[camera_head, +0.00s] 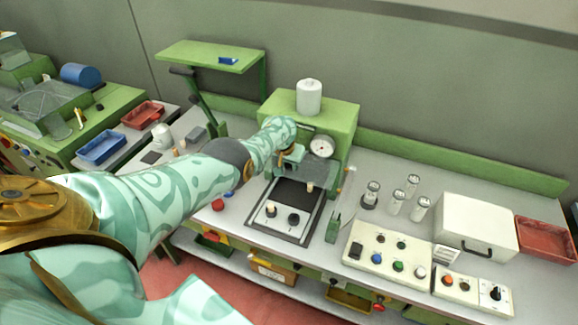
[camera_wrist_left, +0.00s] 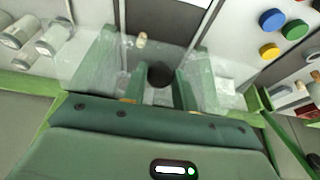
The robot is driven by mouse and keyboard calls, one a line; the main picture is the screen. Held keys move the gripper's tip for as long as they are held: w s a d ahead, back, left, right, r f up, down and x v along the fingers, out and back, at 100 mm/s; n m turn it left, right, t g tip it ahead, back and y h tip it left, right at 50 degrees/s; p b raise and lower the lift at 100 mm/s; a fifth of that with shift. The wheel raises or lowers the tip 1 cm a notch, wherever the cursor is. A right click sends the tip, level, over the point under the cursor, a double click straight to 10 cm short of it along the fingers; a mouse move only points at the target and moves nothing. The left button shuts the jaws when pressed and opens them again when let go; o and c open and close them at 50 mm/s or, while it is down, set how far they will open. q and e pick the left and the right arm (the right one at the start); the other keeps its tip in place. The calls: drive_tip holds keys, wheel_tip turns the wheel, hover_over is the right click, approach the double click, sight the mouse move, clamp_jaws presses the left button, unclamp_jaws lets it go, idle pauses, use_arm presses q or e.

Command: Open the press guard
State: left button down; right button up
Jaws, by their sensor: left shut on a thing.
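The green press (camera_head: 335,120) stands on the bench with a round gauge (camera_head: 321,147) on its front. My left gripper (camera_head: 291,156) is at the press front, above the dark press bed (camera_head: 297,196), partly hidden by my own wrist. In the left wrist view a clear guard panel (camera_wrist_left: 75,62) spans the press front, and my left gripper (camera_wrist_left: 160,92) is shut on what looks like its handle. A round black part (camera_wrist_left: 160,74) shows between the fingers. The guard's edges are hard to make out in the head view. My right gripper is out of view.
A button panel (camera_head: 385,255), several clear tubes (camera_head: 397,201), a white case (camera_head: 476,226) and a red tray (camera_head: 546,240) are right of the press. A green stand (camera_head: 210,56) rises behind left. A blue tray (camera_head: 101,147) lies further left.

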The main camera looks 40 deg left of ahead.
use_arm(q)
drive_tip(key=shift+w+a+r, duration=0.15)
drive_tip(key=shift+w+r, duration=0.3)
drive_tip(key=shift+r, duration=0.4)
drive_tip(key=shift+w+r, duration=0.1)
drive_tip(key=shift+r, duration=0.5)
drive_tip(key=shift+w+a+r, duration=0.1)
drive_tip(key=shift+w+r, duration=0.15)
drive_tip(key=shift+r, duration=0.2)
drive_tip(key=c, duration=1.1)
unclamp_jaws()
drive_tip(key=shift+w+f, duration=0.1)
drive_tip(key=shift+f, duration=0.2)
